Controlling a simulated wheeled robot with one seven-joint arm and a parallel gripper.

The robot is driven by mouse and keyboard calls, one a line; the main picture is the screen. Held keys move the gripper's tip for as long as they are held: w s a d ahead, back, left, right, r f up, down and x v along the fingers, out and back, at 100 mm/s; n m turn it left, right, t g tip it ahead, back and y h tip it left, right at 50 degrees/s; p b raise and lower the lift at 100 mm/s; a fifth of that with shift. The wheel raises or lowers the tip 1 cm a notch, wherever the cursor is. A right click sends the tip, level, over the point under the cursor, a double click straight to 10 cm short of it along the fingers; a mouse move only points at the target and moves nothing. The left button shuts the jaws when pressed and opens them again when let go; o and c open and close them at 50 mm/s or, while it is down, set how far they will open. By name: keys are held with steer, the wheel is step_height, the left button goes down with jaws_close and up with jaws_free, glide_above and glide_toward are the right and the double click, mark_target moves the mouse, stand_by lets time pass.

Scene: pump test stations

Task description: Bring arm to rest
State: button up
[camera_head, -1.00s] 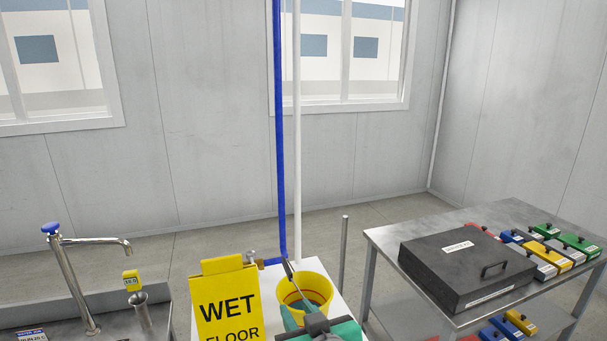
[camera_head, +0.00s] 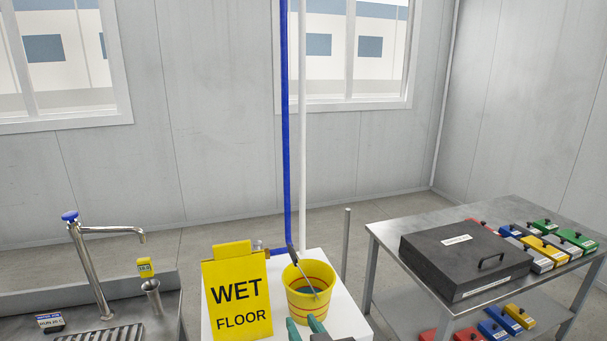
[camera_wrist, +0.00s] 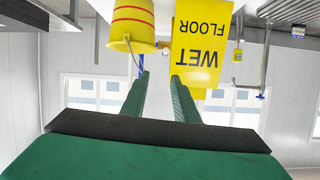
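My gripper (camera_head: 305,325) shows only its two green fingertips at the bottom edge of the head view, in front of the yellow bucket. In the wrist view my gripper (camera_wrist: 159,79) has its two green fingers apart with nothing between them. The rest of my arm is out of the head view.
The red-striped yellow bucket (camera_head: 298,303) stands on a white-topped stand (camera_head: 345,315) beside a yellow wet floor sign (camera_head: 238,294). A sink with a tap (camera_head: 90,270) is at left. A metal table (camera_head: 385,238) at right carries a black case (camera_head: 465,262) and several coloured blocks.

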steer(key=s+f+m+t+h, duration=0.1)
steer(key=s+f+m+h, duration=0.1)
steer(key=s+f, duration=0.6)
steer(key=s+f+m+h, duration=0.15)
steer(key=s+f, duration=0.25)
steer(key=f, duration=0.9)
steer(key=s+f+t, duration=0.1)
steer(key=s+f, duration=0.1)
steer(key=s, duration=2.3)
steer(key=shift+d+f+n+h, duration=0.15)
steer(key=shift+f+n+h, duration=0.2)
steer(key=shift+n, duration=0.1)
steer(key=shift+s, duration=0.1)
